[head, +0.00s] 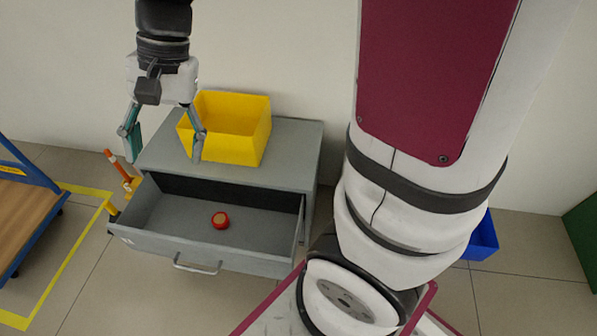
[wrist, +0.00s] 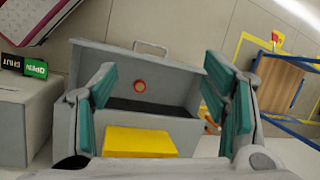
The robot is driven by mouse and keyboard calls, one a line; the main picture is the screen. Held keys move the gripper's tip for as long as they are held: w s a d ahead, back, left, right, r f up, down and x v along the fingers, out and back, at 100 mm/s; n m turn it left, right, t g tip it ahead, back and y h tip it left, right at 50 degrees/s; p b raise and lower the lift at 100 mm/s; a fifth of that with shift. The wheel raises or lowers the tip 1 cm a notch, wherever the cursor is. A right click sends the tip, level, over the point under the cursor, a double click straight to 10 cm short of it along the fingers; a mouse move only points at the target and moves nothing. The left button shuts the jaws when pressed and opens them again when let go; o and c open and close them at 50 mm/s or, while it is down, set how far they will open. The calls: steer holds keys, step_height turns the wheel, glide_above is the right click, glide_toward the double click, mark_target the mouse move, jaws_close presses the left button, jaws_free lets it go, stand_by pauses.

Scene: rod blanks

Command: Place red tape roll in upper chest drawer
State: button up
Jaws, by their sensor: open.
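The red tape roll (head: 220,220) lies flat inside the open upper drawer (head: 160,243) of the grey chest (head: 305,151), near the middle of the drawer floor. In the wrist view the red tape roll (wrist: 139,86) also shows inside the pulled-out drawer (wrist: 95,58). My gripper (head: 162,146) is open and empty, above the chest top and behind the drawer, apart from the roll. In the wrist view its teal-padded fingers are spread wide, with the roll between them in the distance.
A yellow bin (head: 240,147) stands on the chest top, close to my gripper. An orange-and-white post is left of the chest. A blue-framed cart (head: 30,205) stands far left, and a blue bin (head: 484,240) is on the right. A grey box (wrist: 28,115) with OPEN/SHUT signs shows in the wrist view.

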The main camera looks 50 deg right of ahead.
steer(key=s+d+r+n+h, duration=0.2)
steer(key=s+d+n, duration=0.1)
steer(key=s, duration=0.8)
steer(key=s+d+r+n+h, duration=0.2)
steer(key=s+d+r+n, duration=0.1)
steer(key=s, duration=0.8)
steer(key=shift+s+d+n+t, duration=0.2)
steer(key=shift+d+n+t, duration=0.15)
steer(key=shift+n, duration=0.55)
step_height(320, 180, up, 27)
steer(key=t+p, duration=0.3)
steer(key=p, duration=2.2)
steer(key=shift+d+f+t, duration=0.2)
steer(key=shift+d+t, duration=0.05)
steer(key=shift+t, duration=0.1)
steer(key=shift+w, duration=0.1)
